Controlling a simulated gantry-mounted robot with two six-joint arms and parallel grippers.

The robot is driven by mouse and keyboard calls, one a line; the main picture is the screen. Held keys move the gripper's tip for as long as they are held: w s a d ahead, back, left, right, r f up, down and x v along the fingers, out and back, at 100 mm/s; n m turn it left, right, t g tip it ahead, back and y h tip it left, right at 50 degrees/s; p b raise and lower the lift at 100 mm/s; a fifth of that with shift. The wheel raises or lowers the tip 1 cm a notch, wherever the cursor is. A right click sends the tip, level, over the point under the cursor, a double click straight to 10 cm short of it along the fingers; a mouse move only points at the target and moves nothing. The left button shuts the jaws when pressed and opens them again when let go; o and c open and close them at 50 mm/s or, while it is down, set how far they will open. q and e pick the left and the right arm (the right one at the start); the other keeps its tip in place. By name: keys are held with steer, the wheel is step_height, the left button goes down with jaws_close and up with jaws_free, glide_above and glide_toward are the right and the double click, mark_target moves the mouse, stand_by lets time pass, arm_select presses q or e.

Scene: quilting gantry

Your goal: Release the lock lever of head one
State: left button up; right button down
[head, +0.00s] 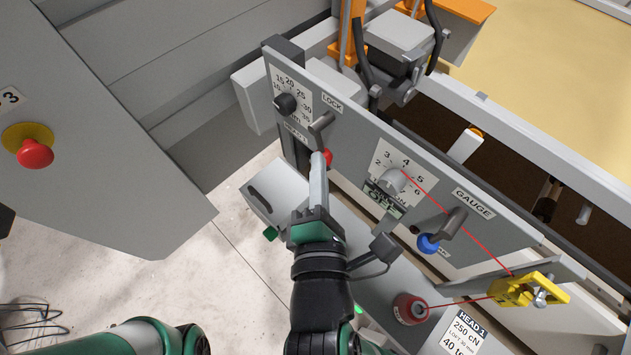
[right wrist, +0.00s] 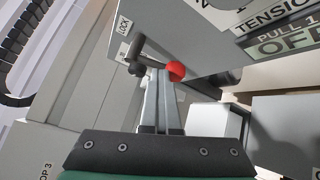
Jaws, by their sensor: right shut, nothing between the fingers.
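The lock lever (head: 321,123) of head one is a grey arm with a red knob (head: 328,158), on the grey panel under the LOCK label (head: 332,103). In the right wrist view, the lever (right wrist: 152,58) runs from its dark pivot to the red knob (right wrist: 176,71). My right gripper (head: 318,157) is shut and empty, its fingertips right beside the knob. In the right wrist view its fingertips (right wrist: 158,76) partly cover the lever near the knob; whether they touch is unclear. My left gripper is out of view.
Right of the lever on the panel are a tension dial (head: 392,180) and a gauge lever with a blue knob (head: 429,243). A red thread runs to a yellow guide (head: 525,291) from a red spool (head: 410,309). A red stop button (head: 35,153) is far left.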

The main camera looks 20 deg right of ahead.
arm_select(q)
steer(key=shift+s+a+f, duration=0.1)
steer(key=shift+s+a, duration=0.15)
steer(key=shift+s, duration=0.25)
arm_select(e)
steer(key=a+r+v, duration=0.1)
steer(key=v, duration=1.2)
steer(key=shift+w+a+r, duration=0.1)
steer(key=shift+r, duration=0.05)
